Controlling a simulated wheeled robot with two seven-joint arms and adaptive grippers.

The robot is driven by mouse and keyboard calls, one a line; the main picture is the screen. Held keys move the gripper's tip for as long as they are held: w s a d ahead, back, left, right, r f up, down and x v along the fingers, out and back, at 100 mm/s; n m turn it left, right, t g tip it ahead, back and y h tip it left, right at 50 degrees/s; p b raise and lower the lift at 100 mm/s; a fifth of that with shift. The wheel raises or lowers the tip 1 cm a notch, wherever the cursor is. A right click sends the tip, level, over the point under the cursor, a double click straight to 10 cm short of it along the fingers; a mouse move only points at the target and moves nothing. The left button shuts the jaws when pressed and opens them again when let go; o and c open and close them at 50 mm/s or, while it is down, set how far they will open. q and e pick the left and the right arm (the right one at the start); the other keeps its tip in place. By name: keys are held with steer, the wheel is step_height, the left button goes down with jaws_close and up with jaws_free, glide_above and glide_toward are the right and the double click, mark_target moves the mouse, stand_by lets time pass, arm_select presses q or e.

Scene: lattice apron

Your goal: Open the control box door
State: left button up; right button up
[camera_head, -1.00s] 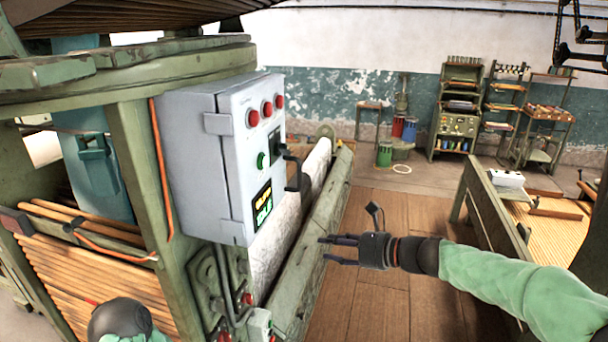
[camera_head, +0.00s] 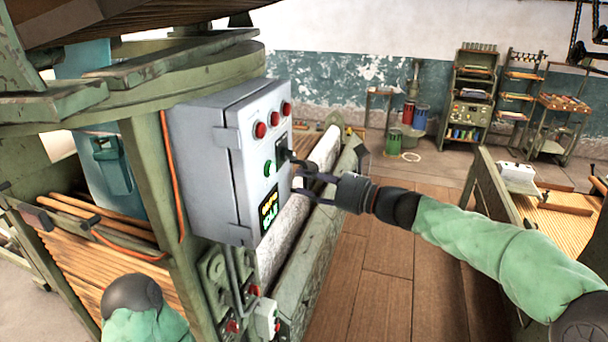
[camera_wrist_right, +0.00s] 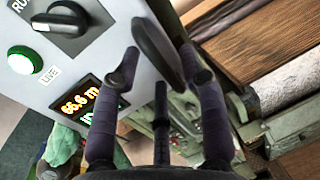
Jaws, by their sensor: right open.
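The grey control box (camera_head: 205,160) is mounted on the green machine frame, and its door (camera_head: 262,135) looks shut. The door carries red lamps, a green lamp, a dark rotary knob and a lit display (camera_head: 269,208). My right gripper (camera_head: 305,183) is open at the door's right edge. In the head view the fingers partly hide the handle. My left gripper is out of view.
A pale roll and green beam (camera_head: 320,230) run just right of and below the box. An orange cable (camera_head: 171,180) hangs on its left. A green bench frame (camera_head: 490,195) stands at right. The wooden floor (camera_head: 390,270) between is clear.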

steer(key=shift+x, duration=0.9)
jaws_close()
